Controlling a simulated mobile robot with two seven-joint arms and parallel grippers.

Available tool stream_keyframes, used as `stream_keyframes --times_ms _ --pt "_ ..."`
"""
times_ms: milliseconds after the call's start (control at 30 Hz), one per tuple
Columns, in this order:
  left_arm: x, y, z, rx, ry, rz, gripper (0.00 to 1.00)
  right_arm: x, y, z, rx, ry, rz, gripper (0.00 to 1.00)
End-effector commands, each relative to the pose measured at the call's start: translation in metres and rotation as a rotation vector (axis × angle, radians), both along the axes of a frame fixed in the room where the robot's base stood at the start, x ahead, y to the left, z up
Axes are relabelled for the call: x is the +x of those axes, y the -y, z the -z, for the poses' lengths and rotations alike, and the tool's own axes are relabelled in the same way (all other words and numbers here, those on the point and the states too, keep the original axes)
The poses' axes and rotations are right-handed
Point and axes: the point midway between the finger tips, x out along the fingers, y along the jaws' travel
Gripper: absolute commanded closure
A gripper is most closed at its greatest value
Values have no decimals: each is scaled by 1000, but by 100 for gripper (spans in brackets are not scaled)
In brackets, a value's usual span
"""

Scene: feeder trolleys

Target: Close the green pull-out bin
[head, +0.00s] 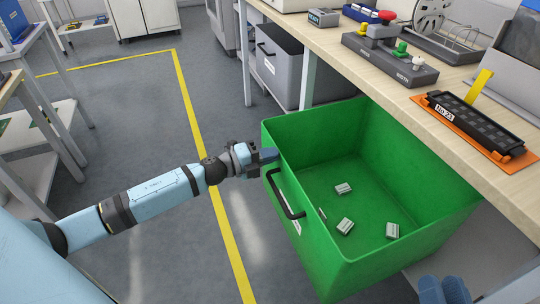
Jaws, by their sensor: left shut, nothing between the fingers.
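The green pull-out bin (340,268) stands pulled out from under the wooden bench on the right. Its front wall carries a black bar handle (287,197) and a white label. Several small pale blocks lie on its floor. My left gripper (268,156) is shut and empty. It is at the upper left of the bin's front wall, above and beyond the handle; I cannot tell whether it touches the wall. A blue part at the bottom right edge (443,290) appears to be my right gripper, mostly cut off, so its fingers cannot be judged.
A grey bin (280,65) sits under the bench further back.

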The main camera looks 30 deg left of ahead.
Motion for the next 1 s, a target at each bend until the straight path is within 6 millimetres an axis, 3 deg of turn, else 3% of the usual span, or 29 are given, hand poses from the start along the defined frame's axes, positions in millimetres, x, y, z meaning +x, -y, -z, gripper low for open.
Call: stream_keyframes --times_ms 267,467,667,1000 --pt "1 1 0 -1 -1 0 100 2 1 -3 -2 12 0 66" --pt "13 10 -2 -2 1 0 100 2 1 -11 4 31 4 66" --pt "44 34 -5 -3 3 1 100 -1 3 -22 21 58 15 66" --pt "118 92 -3 -2 2 1 100 -3 3 -33 48 105 31 66"
